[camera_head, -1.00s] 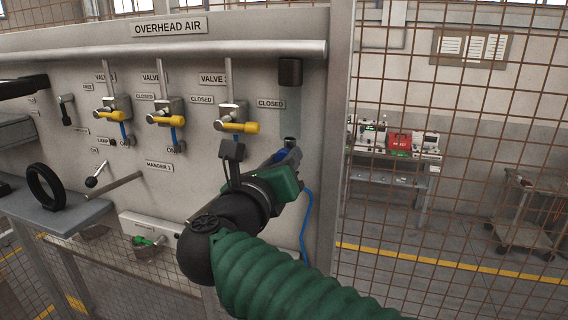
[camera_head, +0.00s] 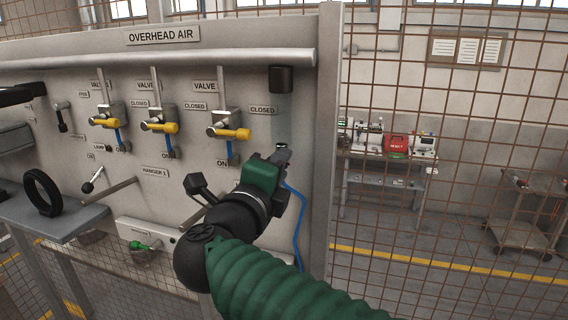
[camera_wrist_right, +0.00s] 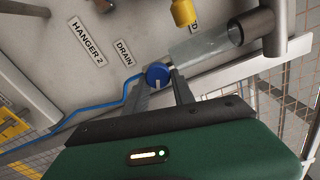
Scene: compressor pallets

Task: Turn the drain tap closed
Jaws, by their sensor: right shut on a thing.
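The drain tap is a round blue knob (camera_wrist_right: 158,74) with a white mark, below a clear bowl (camera_wrist_right: 208,50) and beside the DRAIN label (camera_wrist_right: 124,52) in the wrist view. My right gripper (camera_wrist_right: 160,80) has its two fingers either side of the knob and is shut on it. In the head view my right gripper (camera_head: 281,154) reaches up to the lower end of the clear bowl (camera_head: 284,120), and its body hides the knob.
Yellow-handled valves, among them one (camera_head: 229,133) just left of the bowl, line the panel. A HANGER peg (camera_head: 110,189) sticks out at left. A blue hose (camera_head: 298,225) hangs beside my wrist. Wire mesh (camera_head: 460,180) stands at right.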

